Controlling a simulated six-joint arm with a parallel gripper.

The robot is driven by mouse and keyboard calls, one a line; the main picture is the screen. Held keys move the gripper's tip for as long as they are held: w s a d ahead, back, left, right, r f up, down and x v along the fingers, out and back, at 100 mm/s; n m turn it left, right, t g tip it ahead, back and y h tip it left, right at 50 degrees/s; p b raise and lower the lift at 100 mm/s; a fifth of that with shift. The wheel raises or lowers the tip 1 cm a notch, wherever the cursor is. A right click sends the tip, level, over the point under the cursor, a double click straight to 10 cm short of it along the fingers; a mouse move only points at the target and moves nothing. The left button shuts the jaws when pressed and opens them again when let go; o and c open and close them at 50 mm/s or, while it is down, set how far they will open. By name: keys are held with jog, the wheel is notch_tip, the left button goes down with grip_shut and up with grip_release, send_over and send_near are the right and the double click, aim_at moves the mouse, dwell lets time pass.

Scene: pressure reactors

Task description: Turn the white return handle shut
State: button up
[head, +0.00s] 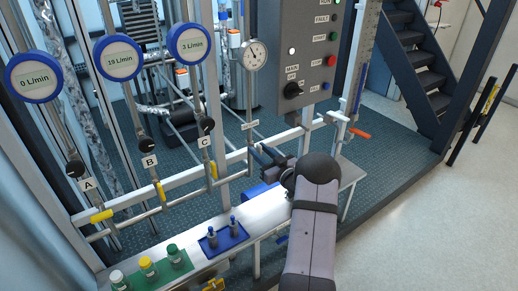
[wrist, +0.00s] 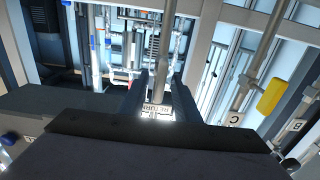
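A small RETURN label (wrist: 157,111) shows in the wrist view on the vertical pipe, between my fingers. The same label (head: 250,125) shows in the head view below the round gauge. I cannot make out the white return handle itself; it may be hidden behind or below my gripper. My gripper (head: 262,156) is at the lower end of that pipe in the head view. In the wrist view my gripper (wrist: 158,100) has its two dark fingers apart, with the pipe and label showing in the gap. Whether they touch anything is hidden.
Yellow handles (head: 102,215) sit on lines A, B and C to the left; one yellow handle (wrist: 270,96) shows in the wrist view. An orange lever (head: 360,133) is on the right. The bench (head: 190,222) below holds a blue tray (head: 222,240) and a green bottle mat (head: 158,272).

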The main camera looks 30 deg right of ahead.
jog(key=shift+w, duration=0.25)
grip_shut()
